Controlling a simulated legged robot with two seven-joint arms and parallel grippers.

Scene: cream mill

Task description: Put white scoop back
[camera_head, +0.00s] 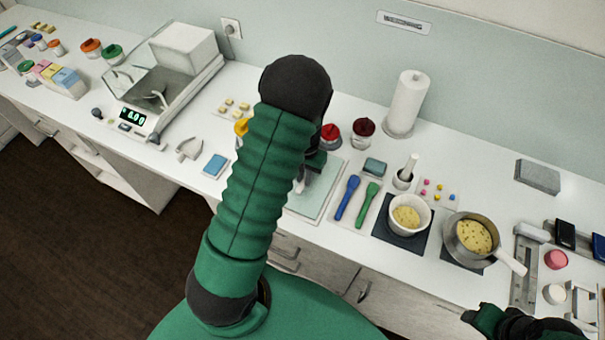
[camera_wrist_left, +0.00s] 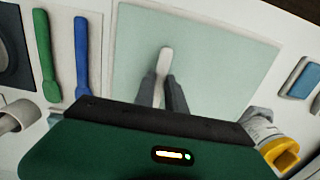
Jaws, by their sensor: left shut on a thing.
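My left gripper (camera_wrist_left: 165,92) is shut on a slim white piece with a rounded end, the white scoop (camera_wrist_left: 166,60). It is over the pale green mat (camera_wrist_left: 215,50); I cannot tell whether the scoop touches the mat. Only one end of the scoop shows clearly; my gripper body hides the rest. In the head view my left gripper (camera_head: 302,182) is mostly behind my arm, over the mat (camera_head: 325,195). My right gripper (camera_head: 482,318) is at the lower right, by the counter's front edge, and its jaws cannot be made out.
A blue spatula (camera_head: 347,197) and a green spatula (camera_head: 368,203) lie right of the mat. Beyond are a white bowl (camera_head: 407,212) and a pan (camera_head: 472,236). Red-lidded jars (camera_head: 363,130) and a paper roll (camera_head: 405,103) stand behind. A scale (camera_head: 135,118) is at left.

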